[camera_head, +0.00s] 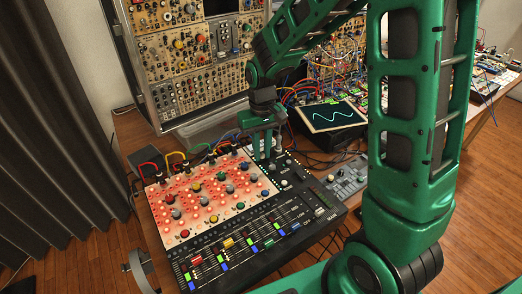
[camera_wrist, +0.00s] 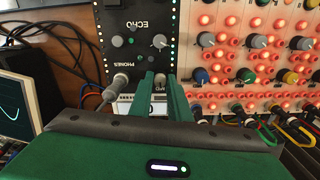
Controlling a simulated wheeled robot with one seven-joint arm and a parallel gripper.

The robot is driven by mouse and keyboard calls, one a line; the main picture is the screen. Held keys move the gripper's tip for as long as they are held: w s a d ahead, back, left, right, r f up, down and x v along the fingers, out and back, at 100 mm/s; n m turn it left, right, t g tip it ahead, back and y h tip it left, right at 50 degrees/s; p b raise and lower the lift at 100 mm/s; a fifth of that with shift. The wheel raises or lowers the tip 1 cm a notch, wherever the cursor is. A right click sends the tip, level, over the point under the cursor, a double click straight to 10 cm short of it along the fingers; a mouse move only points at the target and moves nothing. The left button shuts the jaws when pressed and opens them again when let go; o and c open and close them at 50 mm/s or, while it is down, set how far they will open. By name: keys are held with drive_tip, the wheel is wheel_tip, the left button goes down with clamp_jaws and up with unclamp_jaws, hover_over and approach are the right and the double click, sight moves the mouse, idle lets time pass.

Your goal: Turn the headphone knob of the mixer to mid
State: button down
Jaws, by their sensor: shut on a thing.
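The mixer (camera_head: 318,226) is a dark sloped console with a red-lit panel of coloured knobs and a row of faders. My gripper (camera_head: 264,157) reaches down to its far right part, beside the lit panel. In the wrist view my two green fingers (camera_wrist: 159,77) are close together on a small grey knob (camera_wrist: 158,79) near the PHONES lettering. The fingers hide most of this knob, and I cannot read its pointer. A grey plug with a cable (camera_wrist: 120,82) stands just left of the fingers.
A grey knob with a white pointer (camera_wrist: 160,41) sits by the ECHO lettering. Coloured patch cables (camera_head: 176,156) rise along the mixer's far edge. A screen with a wave trace (camera_head: 331,115) and racks of modules (camera_head: 195,60) stand behind.

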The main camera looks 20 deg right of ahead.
drive_tip(key=shift+w+d+r+m, duration=0.1)
drive_tip(key=shift+w+m, duration=0.1)
drive_tip(key=shift+m, duration=0.5)
drive_tip(key=c, duration=1.7)
unclamp_jaws()
drive_tip(key=shift+o, duration=0.2)
drive_tip(key=shift+s, duration=0.1)
wheel_tip(320, 180, up, 11)
drive_tip(key=s+d+m, duration=0.2)
drive_tip(key=s+d, duration=0.6)
drive_tip(key=s, duration=0.5)
drive_tip(key=s+d+m, duration=0.3)
drive_tip(key=s+d, duration=0.6)
drive_tip(key=s, duration=0.5)
drive_tip(key=shift+s+d+m, duration=0.15)
drive_tip(key=shift+s+m, duration=0.05)
drive_tip(key=shift+m, duration=0.1)
